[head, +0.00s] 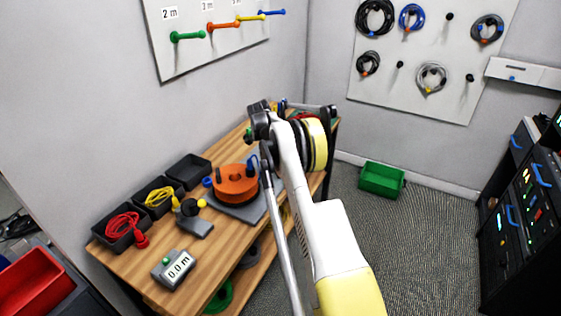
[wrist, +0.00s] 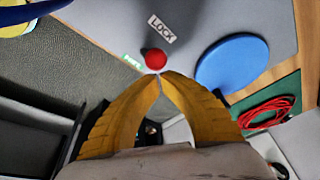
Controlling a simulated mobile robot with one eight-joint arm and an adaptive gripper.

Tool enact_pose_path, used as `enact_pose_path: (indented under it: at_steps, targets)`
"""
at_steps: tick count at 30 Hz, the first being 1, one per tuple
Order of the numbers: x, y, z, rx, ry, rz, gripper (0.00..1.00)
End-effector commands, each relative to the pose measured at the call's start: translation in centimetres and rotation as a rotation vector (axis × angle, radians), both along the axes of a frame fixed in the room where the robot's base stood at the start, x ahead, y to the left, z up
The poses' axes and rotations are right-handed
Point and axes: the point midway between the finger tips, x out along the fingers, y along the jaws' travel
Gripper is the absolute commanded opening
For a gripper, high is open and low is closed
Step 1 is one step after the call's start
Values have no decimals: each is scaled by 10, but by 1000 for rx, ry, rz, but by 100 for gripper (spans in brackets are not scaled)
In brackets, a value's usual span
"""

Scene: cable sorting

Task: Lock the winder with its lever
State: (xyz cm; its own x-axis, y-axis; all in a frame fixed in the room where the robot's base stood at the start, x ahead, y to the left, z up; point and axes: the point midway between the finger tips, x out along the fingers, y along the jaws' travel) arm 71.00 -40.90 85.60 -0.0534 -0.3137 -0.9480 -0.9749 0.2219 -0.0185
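In the wrist view my gripper (wrist: 159,74) has its two yellow fingers together at the tips. A red ball knob (wrist: 155,59), which looks like the lever's end, is right at the fingertips, not visibly between them. A LOCK label (wrist: 161,29) lies just beyond the knob on a grey plate (wrist: 255,22). A small green label (wrist: 132,62) is left of the knob, its text hard to read. In the head view the winder, an orange drum (head: 235,184), sits on its grey base (head: 246,212). My arm hides the lever and fingertips there.
In the wrist view a blue disc (wrist: 232,65) is close right of the fingers, with a red cable coil (wrist: 268,112) beyond. In the head view, black trays (head: 188,171) line the bench's wall side. A length meter (head: 174,269) reading 0.0 m stands at the near end.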

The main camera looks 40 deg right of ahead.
Motion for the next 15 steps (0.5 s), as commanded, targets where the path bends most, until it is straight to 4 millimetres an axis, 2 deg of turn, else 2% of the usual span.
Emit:
enact_pose_path:
  at_steps: [8, 15]
  targets:
    - [0, 0, 1, 0, 0, 0, 0]
    - [0, 0, 12, 0, 0, 0, 0]
